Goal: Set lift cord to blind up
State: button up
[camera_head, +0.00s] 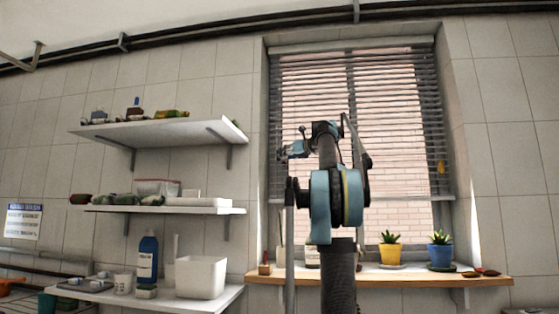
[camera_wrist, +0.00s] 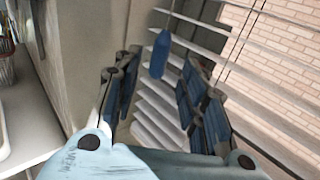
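The blind (camera_head: 395,75) hangs in the window with its slats spread apart, its lower edge around the lower part of the window; its slats also show in the wrist view (camera_wrist: 160,112). A blue pull (camera_wrist: 160,53) hangs on a thin cord (camera_wrist: 170,14) between the fingers of my gripper (camera_wrist: 162,66), with gaps on both sides. My gripper is open; in the head view it (camera_head: 287,152) is at the left side of the blind. An orange-yellow pull (camera_head: 441,167) hangs at the blind's right side. I cannot tell which pull belongs to the lift cord.
Three wall shelves with bottles, boxes and a white bin (camera_head: 201,277) stand left of the window. The wooden sill (camera_head: 400,279) holds a yellow pot (camera_head: 390,255) and a blue pot (camera_head: 440,256) with plants. The window reveal wall (camera_wrist: 92,55) is close to my gripper's left finger.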

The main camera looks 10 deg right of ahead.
jog(key=x, duration=0.5)
jog(key=shift+w+a, duration=0.1)
jog(key=shift+w, duration=0.1)
